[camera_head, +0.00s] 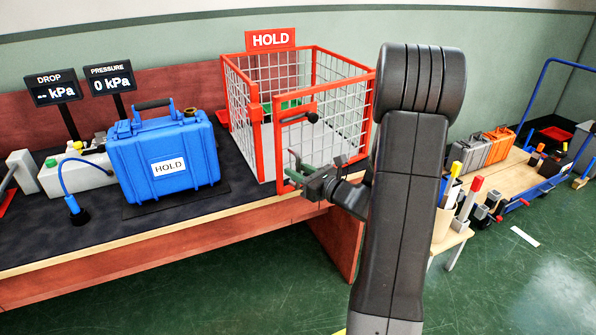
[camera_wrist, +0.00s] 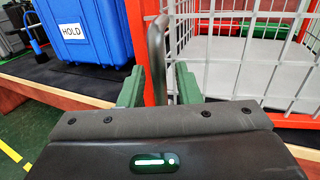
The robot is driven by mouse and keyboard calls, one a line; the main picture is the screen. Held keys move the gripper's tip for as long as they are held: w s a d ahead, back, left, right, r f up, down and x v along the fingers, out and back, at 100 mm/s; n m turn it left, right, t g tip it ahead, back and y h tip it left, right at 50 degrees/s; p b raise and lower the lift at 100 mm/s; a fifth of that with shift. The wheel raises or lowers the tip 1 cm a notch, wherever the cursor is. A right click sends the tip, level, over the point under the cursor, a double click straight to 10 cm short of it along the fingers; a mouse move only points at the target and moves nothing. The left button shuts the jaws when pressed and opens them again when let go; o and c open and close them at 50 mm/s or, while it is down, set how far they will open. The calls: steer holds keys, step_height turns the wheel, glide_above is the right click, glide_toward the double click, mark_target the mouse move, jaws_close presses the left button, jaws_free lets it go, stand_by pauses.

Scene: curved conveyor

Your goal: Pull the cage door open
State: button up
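The cage (camera_head: 322,62) has red posts and white wire mesh and stands on the bench under a red HOLD sign. Its red-framed mesh door (camera_head: 279,140) faces me. A dark, curved handle bar (camera_wrist: 155,45) rises beside the red door frame (camera_wrist: 150,95) in the wrist view. My gripper (camera_head: 303,168) is in front of the door's lower left part. In the wrist view its two green fingers (camera_wrist: 160,88) are apart, one on each side of the bar, with gaps showing. The bar's lower end is hidden by the gripper body.
A blue HOLD case (camera_head: 166,150) stands left of the cage, close to my gripper's left. Kilopascal displays (camera_head: 110,80) stand behind it. A low wooden table (camera_head: 508,178) with cases and tools is at the right. Green floor is free in front of the bench.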

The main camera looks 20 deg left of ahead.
steer(key=shift+a, duration=0.2)
jaws_close()
steer(key=shift+d, duration=0.15)
